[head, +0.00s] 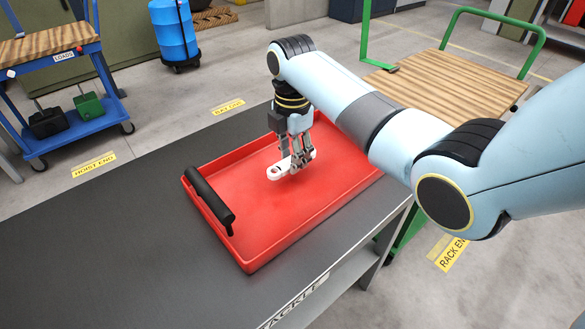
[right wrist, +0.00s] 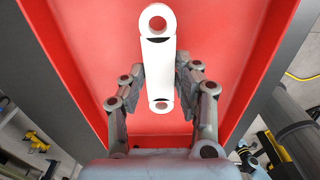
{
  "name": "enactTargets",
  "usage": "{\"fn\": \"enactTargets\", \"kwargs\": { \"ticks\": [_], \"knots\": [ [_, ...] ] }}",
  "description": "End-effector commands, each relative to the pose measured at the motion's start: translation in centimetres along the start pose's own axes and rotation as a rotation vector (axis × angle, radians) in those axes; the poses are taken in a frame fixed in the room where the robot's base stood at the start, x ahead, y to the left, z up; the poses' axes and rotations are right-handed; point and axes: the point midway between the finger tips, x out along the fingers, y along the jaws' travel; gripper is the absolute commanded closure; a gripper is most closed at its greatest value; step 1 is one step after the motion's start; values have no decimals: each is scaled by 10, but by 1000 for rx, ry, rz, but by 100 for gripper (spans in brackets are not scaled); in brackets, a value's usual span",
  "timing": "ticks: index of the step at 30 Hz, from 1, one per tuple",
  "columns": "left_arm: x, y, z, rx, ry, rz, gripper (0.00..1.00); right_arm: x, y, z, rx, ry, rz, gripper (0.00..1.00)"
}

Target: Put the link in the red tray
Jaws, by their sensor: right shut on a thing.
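The link (head: 279,171) is a white bar with a round eye at each end. My right gripper (head: 292,163) is shut on it, over the red tray (head: 239,257). In the right wrist view the link (right wrist: 157,58) lies lengthwise between the two fingers of my right gripper (right wrist: 160,80), with the red tray floor (right wrist: 228,50) behind it. I cannot tell whether the link touches the tray floor. The tray lies on a dark bench top and has a black handle at its left end. My left gripper is not in view.
The dark bench (head: 130,235) is clear to the left of the tray. A blue cart (head: 85,115) with black and green items stands at the far left. A blue drum (head: 174,35) is at the back. A green-framed wooden cart (head: 430,85) stands behind my right arm.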

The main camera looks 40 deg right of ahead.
Motion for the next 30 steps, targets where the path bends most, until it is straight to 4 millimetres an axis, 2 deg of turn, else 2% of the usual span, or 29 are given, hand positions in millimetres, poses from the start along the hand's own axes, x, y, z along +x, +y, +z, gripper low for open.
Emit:
{"fn": "enactTargets", "kwargs": {
  "ticks": [6,18,19,21,24,30],
  "knots": [
    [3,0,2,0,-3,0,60,32,-1,0,0,1,-2,100],
    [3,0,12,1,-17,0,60,38,-1,0,0,0,0,100],
    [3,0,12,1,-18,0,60,39,-1,0,0,1,-1,68],
    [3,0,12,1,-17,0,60,38,-1,0,0,1,-1,59],
    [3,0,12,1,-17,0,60,38,-1,0,0,1,-1,46],
    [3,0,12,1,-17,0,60,38,-1,0,0,1,-1,46]
  ]
}}
